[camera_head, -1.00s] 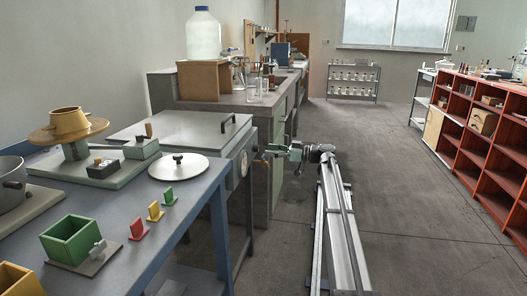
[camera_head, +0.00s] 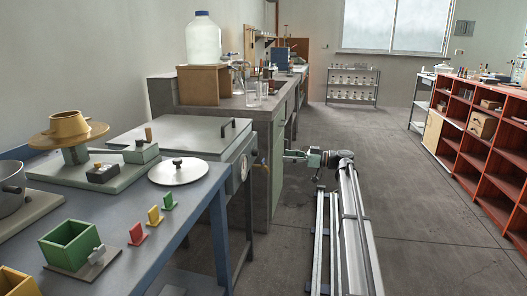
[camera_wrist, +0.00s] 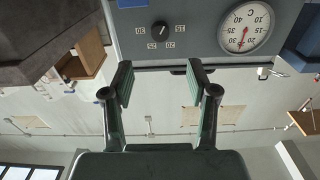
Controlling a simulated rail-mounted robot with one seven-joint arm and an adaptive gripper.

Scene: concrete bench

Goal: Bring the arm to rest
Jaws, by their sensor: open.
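My gripper (camera_head: 289,155) is at the end of my arm in the head view, to the right of a grey lidded box (camera_head: 185,132) and level with its front. It is too small there to show its fingers clearly. In the wrist view my gripper (camera_wrist: 160,82) has its two green-padded fingers spread apart with nothing between them. Beyond them, upside down, is a grey panel (camera_wrist: 190,55) with a round temperature dial (camera_wrist: 246,28) and a black knob (camera_wrist: 160,30). The fingers look apart from the panel.
A blue bench (camera_head: 200,215) at left holds a green bin (camera_head: 70,243), a round lid (camera_head: 178,171) and coloured tags. A concrete bench (camera_head: 262,115) stands behind the box. Red shelves (camera_head: 470,150) stand at right.

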